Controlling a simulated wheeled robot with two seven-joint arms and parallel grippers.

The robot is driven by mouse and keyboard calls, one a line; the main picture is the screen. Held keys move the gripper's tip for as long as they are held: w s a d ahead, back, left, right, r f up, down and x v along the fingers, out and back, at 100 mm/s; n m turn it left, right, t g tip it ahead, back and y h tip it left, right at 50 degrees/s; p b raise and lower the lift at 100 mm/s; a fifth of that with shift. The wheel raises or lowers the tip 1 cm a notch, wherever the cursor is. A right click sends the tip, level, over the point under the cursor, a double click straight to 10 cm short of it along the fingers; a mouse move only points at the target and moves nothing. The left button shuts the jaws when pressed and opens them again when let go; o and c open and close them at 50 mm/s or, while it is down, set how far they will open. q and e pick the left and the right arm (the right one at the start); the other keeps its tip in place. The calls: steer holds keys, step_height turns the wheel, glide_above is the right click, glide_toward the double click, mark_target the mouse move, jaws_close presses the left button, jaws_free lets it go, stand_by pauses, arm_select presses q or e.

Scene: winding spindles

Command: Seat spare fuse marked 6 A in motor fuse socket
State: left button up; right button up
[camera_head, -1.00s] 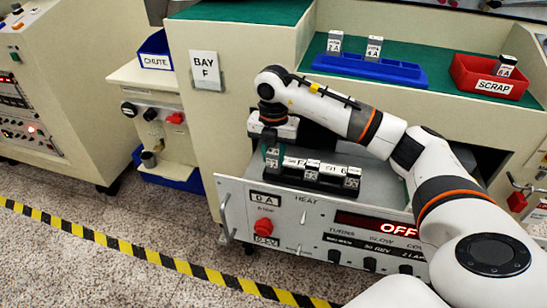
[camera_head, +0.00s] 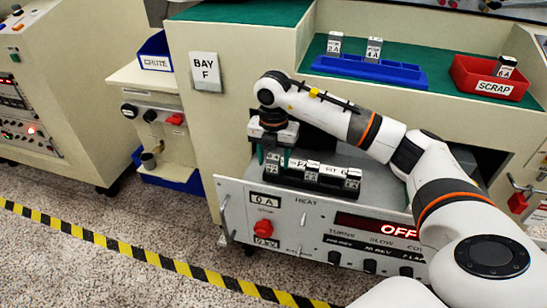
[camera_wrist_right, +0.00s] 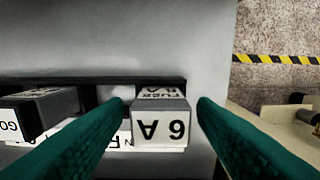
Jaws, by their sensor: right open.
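A fuse marked 6 A (camera_wrist_right: 160,131) stands in the end position of the black fuse block (camera_wrist_right: 60,82) in the right wrist view; its label is upside down there. My right gripper (camera_wrist_right: 158,106) is open, with one green finger on each side of this fuse and visible gaps. In the head view, my right gripper (camera_head: 273,160) is at the left end of the fuse block (camera_head: 318,187). How deep the fuse sits is hard to tell. The socket names are partly hidden. My left gripper is not in view.
A blue rack (camera_head: 370,70) on the green shelf holds fuses marked 2 A (camera_head: 335,43) and 4 A (camera_head: 374,49). The red scrap bin (camera_head: 487,88) at right holds another fuse (camera_head: 506,68). An empty-looking gap (camera_wrist_right: 115,92) lies beside the 6 A fuse.

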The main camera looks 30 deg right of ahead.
mark_target(273, 157)
arm_select(q)
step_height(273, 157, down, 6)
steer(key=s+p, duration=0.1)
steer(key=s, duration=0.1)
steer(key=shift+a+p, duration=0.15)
steer(key=shift+p, duration=0.15)
arm_select(e)
step_height(273, 157, up, 12)
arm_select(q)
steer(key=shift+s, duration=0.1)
arm_select(e)
steer(key=shift+f, duration=0.1)
